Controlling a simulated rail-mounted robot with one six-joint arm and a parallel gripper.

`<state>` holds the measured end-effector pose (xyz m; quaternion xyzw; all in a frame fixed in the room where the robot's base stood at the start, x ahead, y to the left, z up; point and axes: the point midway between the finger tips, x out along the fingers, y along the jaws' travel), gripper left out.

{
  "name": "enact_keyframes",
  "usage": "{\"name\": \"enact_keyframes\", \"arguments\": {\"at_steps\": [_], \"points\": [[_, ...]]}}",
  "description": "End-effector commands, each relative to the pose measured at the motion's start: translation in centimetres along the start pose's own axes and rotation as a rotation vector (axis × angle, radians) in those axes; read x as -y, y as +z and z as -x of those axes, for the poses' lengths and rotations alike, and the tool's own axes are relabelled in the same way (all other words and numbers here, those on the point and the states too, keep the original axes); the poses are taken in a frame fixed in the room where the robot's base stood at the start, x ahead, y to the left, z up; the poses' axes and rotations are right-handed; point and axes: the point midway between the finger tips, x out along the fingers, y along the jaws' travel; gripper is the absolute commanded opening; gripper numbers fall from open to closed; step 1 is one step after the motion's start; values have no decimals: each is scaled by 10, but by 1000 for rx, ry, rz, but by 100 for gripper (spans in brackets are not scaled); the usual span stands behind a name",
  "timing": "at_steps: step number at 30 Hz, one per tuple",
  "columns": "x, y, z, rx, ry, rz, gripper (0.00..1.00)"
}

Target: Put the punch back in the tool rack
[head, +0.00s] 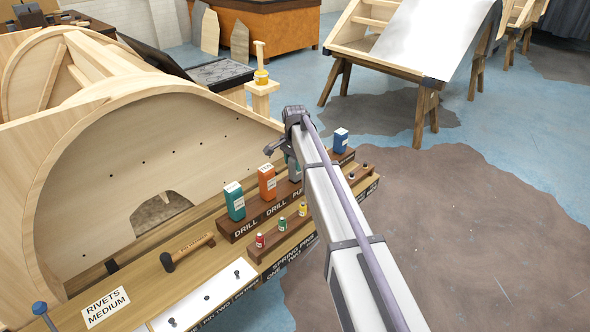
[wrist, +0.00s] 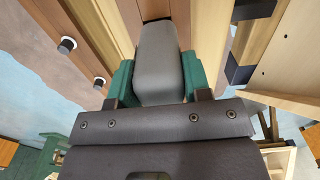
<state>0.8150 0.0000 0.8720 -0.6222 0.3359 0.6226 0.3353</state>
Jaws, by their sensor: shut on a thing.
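The punch is a grey block (wrist: 158,62) between the green jaws of my gripper (wrist: 157,82) in the wrist view. My gripper is shut on it. In the head view the grey punch (head: 294,174) shows just left of my arm, at the tool rack. The dark brown tool rack (head: 257,218) carries a teal drill (head: 234,202) and an orange drill (head: 267,183) left of the punch, and a blue tool (head: 341,141) to the right. The punch's far end is at the rack's brown wood (wrist: 127,20); I cannot tell whether it is seated. My arm hides part of the rack.
Small coloured bottles (head: 281,224) stand on a lower step before the rack. A mallet (head: 187,252) lies on the bench at left, beside the curved wooden frame (head: 150,165). A rivet tray (head: 205,300) is nearer. Open floor (head: 470,240) lies to the right.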

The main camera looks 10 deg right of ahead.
Motion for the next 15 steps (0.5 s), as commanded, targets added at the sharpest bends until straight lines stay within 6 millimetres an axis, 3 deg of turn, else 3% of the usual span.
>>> {"name": "enact_keyframes", "arguments": {"at_steps": [11,12,15], "points": [[0,0,-6,0,0,0,11],[0,0,-4,0,0,0,48],[0,0,-4,0,0,0,58]]}}
